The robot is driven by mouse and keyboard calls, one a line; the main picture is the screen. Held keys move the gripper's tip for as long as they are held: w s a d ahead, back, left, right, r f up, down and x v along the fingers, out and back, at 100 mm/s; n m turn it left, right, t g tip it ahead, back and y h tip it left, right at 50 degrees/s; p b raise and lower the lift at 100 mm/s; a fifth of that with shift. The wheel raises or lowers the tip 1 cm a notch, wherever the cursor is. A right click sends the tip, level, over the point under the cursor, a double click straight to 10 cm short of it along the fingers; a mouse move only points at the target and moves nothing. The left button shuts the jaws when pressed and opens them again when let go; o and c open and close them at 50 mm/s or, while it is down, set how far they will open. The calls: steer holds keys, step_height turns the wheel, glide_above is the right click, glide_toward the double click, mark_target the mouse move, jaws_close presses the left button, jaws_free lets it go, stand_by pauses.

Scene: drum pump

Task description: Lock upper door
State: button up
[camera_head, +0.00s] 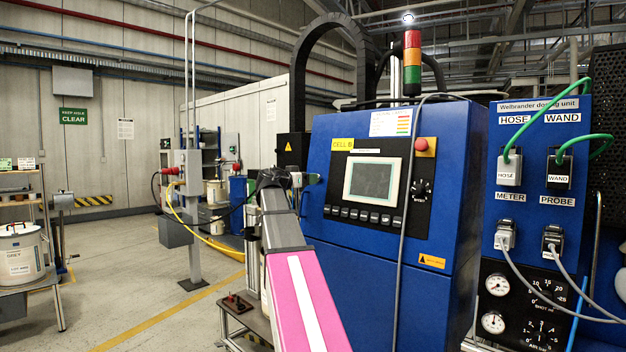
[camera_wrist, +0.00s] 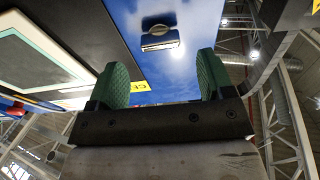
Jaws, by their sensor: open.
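The blue cabinet (camera_head: 330,150) fills the middle of the head view, its upper front carrying a screen panel. I cannot make out a separate door edge. In the wrist view, a small metal latch-like fitting (camera_wrist: 160,40) sits on the blue face (camera_wrist: 185,18), ahead of my gripper (camera_wrist: 160,82). The green fingertips are wide apart and nothing is between them. The fitting is beyond the tips, roughly centred between them, and looks apart from them. In the head view my gripper (camera_head: 305,180) is at the cabinet's left front edge; my wrist partly hides that edge.
The screen (camera_head: 371,180) also shows in the wrist view (camera_wrist: 45,50). A red emergency button (camera_head: 421,145) and knob are to its right. A grey cable hangs down the cabinet front. The dosing unit (camera_head: 535,200) stands at right. A grey post (camera_head: 193,150) stands left, with open floor around it.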

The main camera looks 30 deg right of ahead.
steer(key=x, duration=0.4)
steer(key=shift+w+d, duration=0.1)
steer(key=c, duration=0.9)
